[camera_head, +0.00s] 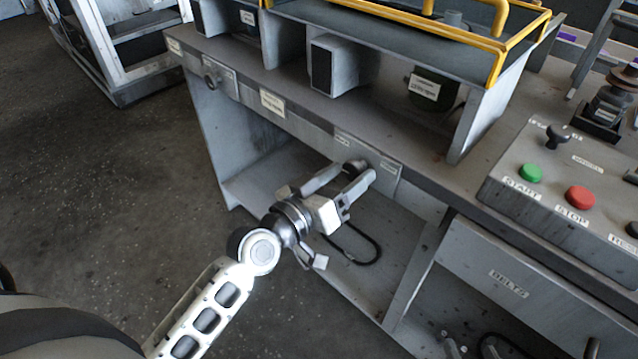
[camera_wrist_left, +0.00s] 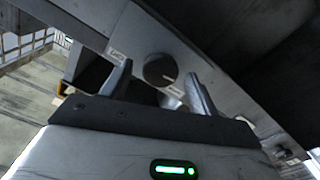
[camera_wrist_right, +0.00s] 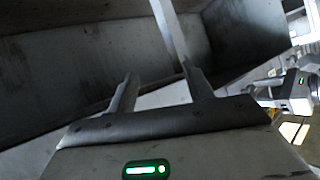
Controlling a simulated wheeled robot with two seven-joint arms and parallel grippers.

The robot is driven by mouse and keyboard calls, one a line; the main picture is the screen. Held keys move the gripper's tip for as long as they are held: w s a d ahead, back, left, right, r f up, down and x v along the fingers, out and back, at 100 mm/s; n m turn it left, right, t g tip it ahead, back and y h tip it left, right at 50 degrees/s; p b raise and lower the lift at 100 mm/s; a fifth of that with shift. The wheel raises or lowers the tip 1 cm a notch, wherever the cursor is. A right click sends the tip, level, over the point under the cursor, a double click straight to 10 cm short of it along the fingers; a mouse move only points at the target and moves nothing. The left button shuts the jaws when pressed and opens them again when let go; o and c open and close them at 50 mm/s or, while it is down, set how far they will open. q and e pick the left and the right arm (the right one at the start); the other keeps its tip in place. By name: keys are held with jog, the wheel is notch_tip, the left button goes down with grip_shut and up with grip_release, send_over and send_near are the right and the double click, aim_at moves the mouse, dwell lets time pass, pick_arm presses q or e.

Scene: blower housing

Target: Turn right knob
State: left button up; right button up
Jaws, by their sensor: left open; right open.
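The right knob (camera_wrist_left: 160,69), a dark round knob on a light labelled plate, sits between my left fingertips in the left wrist view. In the head view, its plate (camera_head: 385,168) is on the bench's front rail, and the fingers partly hide the knob. My left gripper (camera_head: 353,175) is open, with one finger on each side of the knob; contact cannot be told. The left knob (camera_head: 210,77) is further left on the same rail. My right gripper (camera_wrist_right: 160,72) is open and empty in the right wrist view, near grey metal panels; it is outside the head view.
A control box (camera_head: 560,190) with green START and red STOP buttons stands at the right. Yellow rails (camera_head: 495,50) edge the upper tray. A drawer labelled BELTS (camera_head: 540,292) is below right. Open floor (camera_head: 110,185) lies to the left.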

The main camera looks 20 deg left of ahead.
pick_arm(q)
jog(key=b+v, duration=0.1)
jog(key=v, duration=1.4)
jog(key=shift+s+b, duration=0.2)
jog(key=shift+b, duration=0.2)
pick_arm(e)
jog(key=shift+a+f, duration=0.1)
jog(key=shift+f, duration=0.15)
jog(key=shift+r, duration=0.1)
pick_arm(q)
jog(key=d+f+m+g+y+p, duration=0.1)
jog(key=d+f+g+p, duration=0.1)
jog(key=f, duration=0.3)
jog(key=s+d+f+m+g+y+p, duration=0.1)
jog(key=d+f+m+g+p, duration=0.1)
jog(key=d+f+g+p, duration=0.1)
notch_tip(320, 180, down, 3)
jog(key=shift+s+d+r+g+y+p, duration=0.25)
jog(key=shift+g+y+p, duration=0.2)
jog(key=shift+g, duration=0.25)
pick_arm(e)
jog(key=shift+d+r, duration=0.3)
jog(key=shift+r, duration=0.6)
pick_arm(q)
jog(key=shift+w, duration=0.1)
pick_arm(e)
jog(key=shift+s, duration=0.1)
jog(key=shift+g, duration=0.3)
